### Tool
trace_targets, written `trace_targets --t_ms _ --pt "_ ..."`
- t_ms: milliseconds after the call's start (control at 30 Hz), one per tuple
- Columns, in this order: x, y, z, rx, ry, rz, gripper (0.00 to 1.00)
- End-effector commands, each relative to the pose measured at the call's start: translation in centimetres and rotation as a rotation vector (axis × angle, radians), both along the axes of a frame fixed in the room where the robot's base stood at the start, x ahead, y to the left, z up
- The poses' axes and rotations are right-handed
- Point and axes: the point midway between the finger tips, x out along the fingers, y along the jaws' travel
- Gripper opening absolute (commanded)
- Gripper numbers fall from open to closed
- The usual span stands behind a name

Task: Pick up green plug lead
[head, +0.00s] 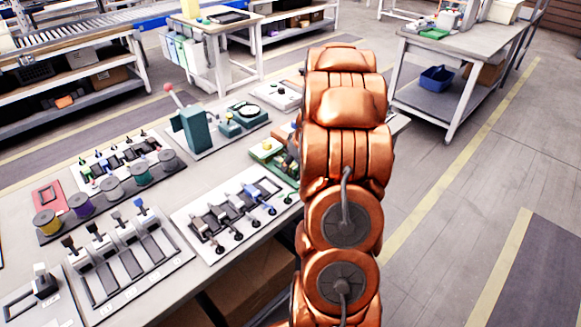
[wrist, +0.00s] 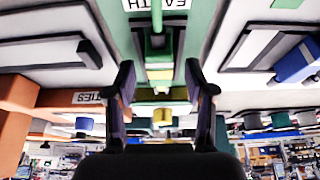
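In the wrist view a green plug-like piece with a dark middle (wrist: 157,42) lies on a green panel (wrist: 200,30) labelled "EARTH", upside down. It is seen just beyond the gap between my fingers; I cannot tell how near it is. My gripper (wrist: 160,80) is open, its two dark fingers apart with nothing clearly held. Yellow pieces show between and behind the fingers. In the head view my arm hides my gripper and most of the green panel, whose left edge with a yellow piece (head: 267,144) shows.
A board with blue and black plug leads (head: 235,212) lies beside the green panel. A teal press (head: 192,128), a rack of spools (head: 110,188) and a lever board (head: 128,262) share the bench. A blue block (wrist: 297,62) is to the right in the wrist view.

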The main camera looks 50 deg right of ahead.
Motion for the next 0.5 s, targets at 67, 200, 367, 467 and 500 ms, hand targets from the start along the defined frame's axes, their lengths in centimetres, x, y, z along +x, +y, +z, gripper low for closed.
trace_targets --t_ms 67,200,367,467,500 --pt "0.00 0.00 0.00 0.000 0.000 0.000 0.46" --pt "0.00 0.00 0.01 0.000 0.000 0.000 0.31" --pt "-0.01 0.00 0.01 0.000 0.000 0.000 0.15" --pt "-0.01 -0.01 0.02 0.000 0.000 0.000 0.04" --pt "-0.02 0.00 0.01 0.000 0.000 0.000 0.00"
